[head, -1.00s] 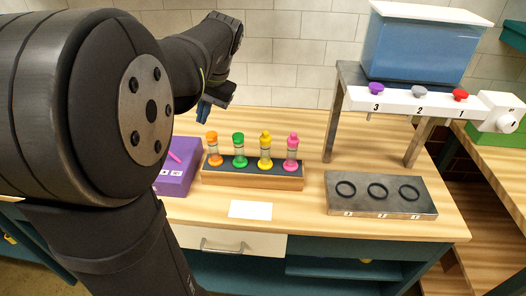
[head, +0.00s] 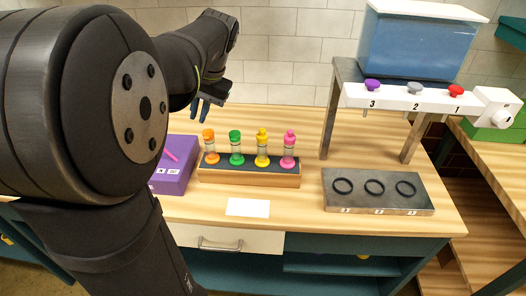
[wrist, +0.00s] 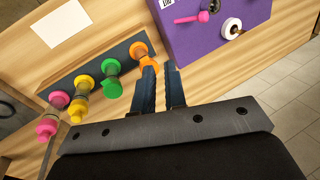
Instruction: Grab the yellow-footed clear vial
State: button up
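The yellow-footed clear vial (head: 262,148) stands upright in the wooden rack (head: 250,179), with a yellow cap on top, between the green and pink vials. It also shows in the wrist view (wrist: 80,103), seen from above. My gripper (head: 203,107) hangs above and behind the rack's left end in the head view. In the wrist view its two blue fingers (wrist: 163,68) are apart with a narrow gap, empty, near the orange vial (wrist: 142,54). The yellow vial lies well to the left of the fingers there.
The green vial (head: 236,147) and pink vial (head: 289,149) flank the yellow one closely. A purple box (head: 172,180) is left of the rack, and a white card (head: 248,207) lies in front. A metal tray with three rings (head: 378,205) and a dispenser stand (head: 333,110) are to the right.

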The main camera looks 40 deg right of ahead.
jog(key=o, duration=0.8)
jog(key=shift+o, duration=0.2)
notch_tip(320, 180, up, 5)
jog(key=m+g+h, duration=0.2)
jog(key=m+g, duration=0.1)
jog(key=m, duration=0.1)
send_over(262, 137)
jog(key=w, duration=0.2)
jog(key=f, duration=0.7)
jog(key=s+d+f, duration=0.1)
jog(key=f, duration=0.3)
jog(key=shift+f, duration=0.25)
jog(key=shift+s+a+f, duration=0.1)
jog(key=shift+a+f, duration=0.05)
jog(key=shift+f, duration=1.35)
jog(key=shift+s+a+f, duration=0.1)
jog(key=shift+f, duration=1.35)
